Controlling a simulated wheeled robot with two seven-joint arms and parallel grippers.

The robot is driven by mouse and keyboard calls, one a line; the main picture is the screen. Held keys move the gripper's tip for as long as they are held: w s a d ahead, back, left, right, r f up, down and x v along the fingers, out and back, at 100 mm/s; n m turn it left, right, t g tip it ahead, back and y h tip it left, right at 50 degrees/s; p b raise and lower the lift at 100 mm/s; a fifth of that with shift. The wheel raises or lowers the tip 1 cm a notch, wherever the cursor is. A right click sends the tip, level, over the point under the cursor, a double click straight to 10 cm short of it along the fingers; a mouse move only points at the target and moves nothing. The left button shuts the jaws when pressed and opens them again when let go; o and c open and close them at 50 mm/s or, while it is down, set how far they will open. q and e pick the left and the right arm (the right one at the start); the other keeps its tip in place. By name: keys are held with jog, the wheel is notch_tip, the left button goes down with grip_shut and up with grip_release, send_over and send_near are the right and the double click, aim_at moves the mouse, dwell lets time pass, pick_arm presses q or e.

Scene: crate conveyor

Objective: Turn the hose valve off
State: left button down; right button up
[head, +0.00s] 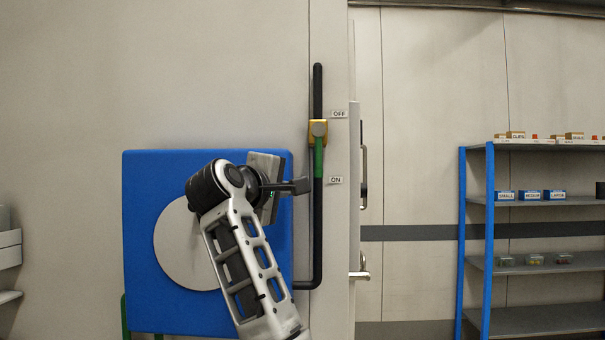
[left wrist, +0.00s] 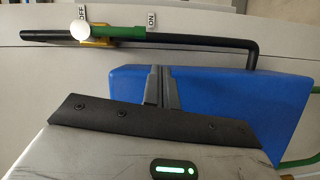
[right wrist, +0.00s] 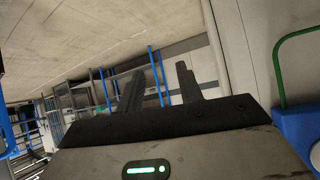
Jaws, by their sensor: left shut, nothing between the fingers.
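The hose valve (head: 318,128) has a yellow body on a black vertical pipe on the wall. Its green handle (head: 319,158) points straight down along the pipe, from the OFF label (head: 339,114) towards the ON label (head: 335,180). In the left wrist view the green handle (left wrist: 130,31) lies along the pipe with its end by the ON label. My left gripper (head: 304,186) is shut and empty, left of the pipe just below the handle's end; contact cannot be told. My right gripper (right wrist: 158,78) shows only in its wrist view, fingers apart and empty.
A blue panel with a grey disc (head: 180,250) stands behind my left arm. The pipe (head: 318,235) bends left near its bottom. A door handle (head: 363,175) is right of the pipe. A blue shelf rack (head: 490,220) with small boxes stands at the right.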

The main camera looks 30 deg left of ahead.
pick_arm(q)
jog(key=n+h, duration=0.1)
send_near(318, 153)
notch_tip(318, 153, down, 2)
jog(key=s+a, duration=0.2)
jog(key=s, duration=0.1)
jog(key=shift+w+a+f+t, duration=0.1)
jog(key=shift+w+f+t, duration=0.1)
jog(key=shift+t, duration=0.2)
jog(key=w+a+p, duration=0.1)
jog(key=w+p, duration=0.2)
jog(key=w, duration=0.7)
jog(key=shift+s+a, duration=0.1)
